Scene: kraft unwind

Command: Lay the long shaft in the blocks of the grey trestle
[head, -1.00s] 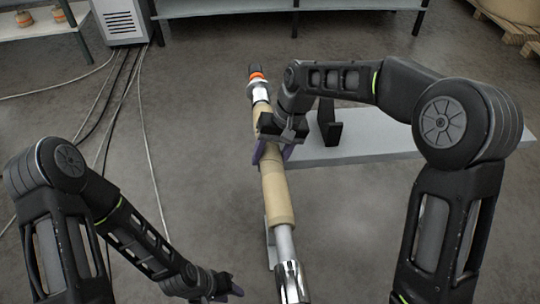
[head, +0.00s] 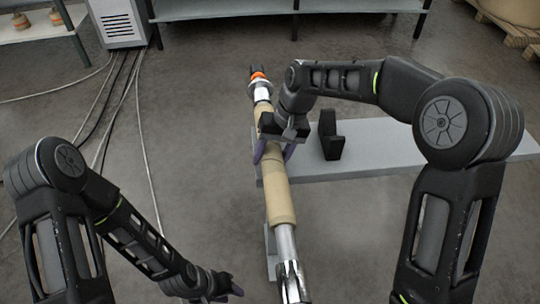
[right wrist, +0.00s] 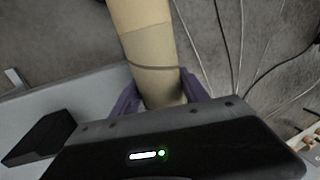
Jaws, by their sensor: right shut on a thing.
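The long shaft (head: 286,245) is a bare metal bar with a tan core (head: 276,190) around it and an orange ring (head: 258,79) near its black far tip. It runs from far to near in the head view. My right gripper (head: 271,152) is shut on the tan core, and its purple fingers flank the core in the right wrist view (right wrist: 160,100). The grey trestle (head: 420,145) has a long flat top with a black block (head: 331,138) standing on it, right of the shaft. Contact between shaft and trestle cannot be told. My left gripper (head: 232,288) is low, left of the shaft; its opening is unclear.
A grey upright piece (head: 271,245) shows beside the shaft's near part. Cables (head: 125,90) lie on the floor at left. A white cabinet (head: 120,22), a grey bench (head: 220,10) and a pallet (head: 515,35) stand at the back. The floor left of the shaft is mostly clear.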

